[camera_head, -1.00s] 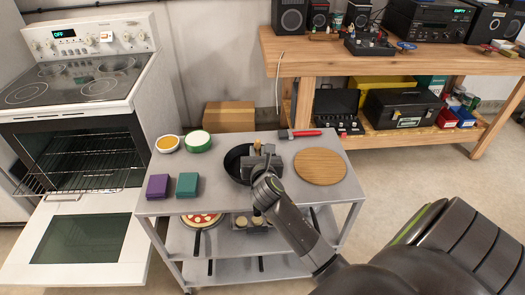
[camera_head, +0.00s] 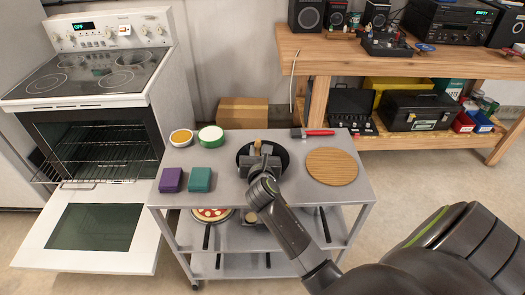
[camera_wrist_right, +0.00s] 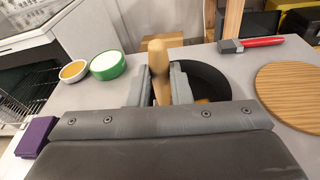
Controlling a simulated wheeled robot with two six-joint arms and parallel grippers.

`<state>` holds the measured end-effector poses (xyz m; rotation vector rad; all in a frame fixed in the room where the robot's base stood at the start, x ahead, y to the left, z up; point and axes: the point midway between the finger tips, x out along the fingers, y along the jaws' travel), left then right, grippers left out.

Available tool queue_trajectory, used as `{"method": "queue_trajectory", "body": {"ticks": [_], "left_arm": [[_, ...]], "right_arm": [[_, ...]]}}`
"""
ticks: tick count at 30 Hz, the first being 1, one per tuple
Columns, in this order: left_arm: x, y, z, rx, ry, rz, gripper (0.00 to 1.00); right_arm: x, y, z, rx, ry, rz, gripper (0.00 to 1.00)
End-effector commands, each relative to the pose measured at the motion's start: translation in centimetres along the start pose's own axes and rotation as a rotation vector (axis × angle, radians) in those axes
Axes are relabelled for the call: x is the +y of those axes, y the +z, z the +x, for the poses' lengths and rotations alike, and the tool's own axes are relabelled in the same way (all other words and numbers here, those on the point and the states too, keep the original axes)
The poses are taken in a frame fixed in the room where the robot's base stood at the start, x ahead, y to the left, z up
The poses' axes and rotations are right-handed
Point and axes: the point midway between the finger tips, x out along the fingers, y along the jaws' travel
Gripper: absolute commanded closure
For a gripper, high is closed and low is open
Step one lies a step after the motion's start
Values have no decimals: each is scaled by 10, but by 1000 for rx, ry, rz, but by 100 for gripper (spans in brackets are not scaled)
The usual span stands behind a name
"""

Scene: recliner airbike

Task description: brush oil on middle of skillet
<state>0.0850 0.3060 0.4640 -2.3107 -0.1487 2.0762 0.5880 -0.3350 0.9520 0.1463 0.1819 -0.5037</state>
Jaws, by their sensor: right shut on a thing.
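The black skillet (camera_head: 284,157) lies on top of the grey cart, partly hidden by my right gripper. My right gripper (camera_head: 261,163) is over it, shut on a brush with a light wooden handle (camera_head: 257,143) that points up. The right wrist view shows the handle (camera_wrist_right: 158,62) between the two jaws, with the skillet (camera_wrist_right: 212,82) behind and to the right. The bristles are hidden, so I cannot tell whether they touch the pan. A small orange-yellow spot shows low in the pan. A small bowl of orange-yellow content (camera_head: 181,136) stands at the cart's back left. My left gripper is out of view.
A green bowl (camera_head: 210,137), purple block (camera_head: 171,180) and teal block (camera_head: 200,180) are left of the skillet. A round wooden board (camera_head: 331,167) and red-handled tool (camera_head: 318,132) are right. A pizza (camera_head: 212,214) is on the lower shelf. The oven door (camera_head: 95,228) hangs open.

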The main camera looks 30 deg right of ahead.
Motion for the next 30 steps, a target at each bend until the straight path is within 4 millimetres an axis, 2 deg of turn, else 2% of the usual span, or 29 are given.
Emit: {"method": "queue_trajectory", "body": {"ticks": [7, 30], "left_arm": [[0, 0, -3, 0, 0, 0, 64], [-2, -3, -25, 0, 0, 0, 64]], "right_arm": [[1, 0, 0, 2, -1, -1, 100], [-32, 5, 2, 2, 0, -2, 100]]}}
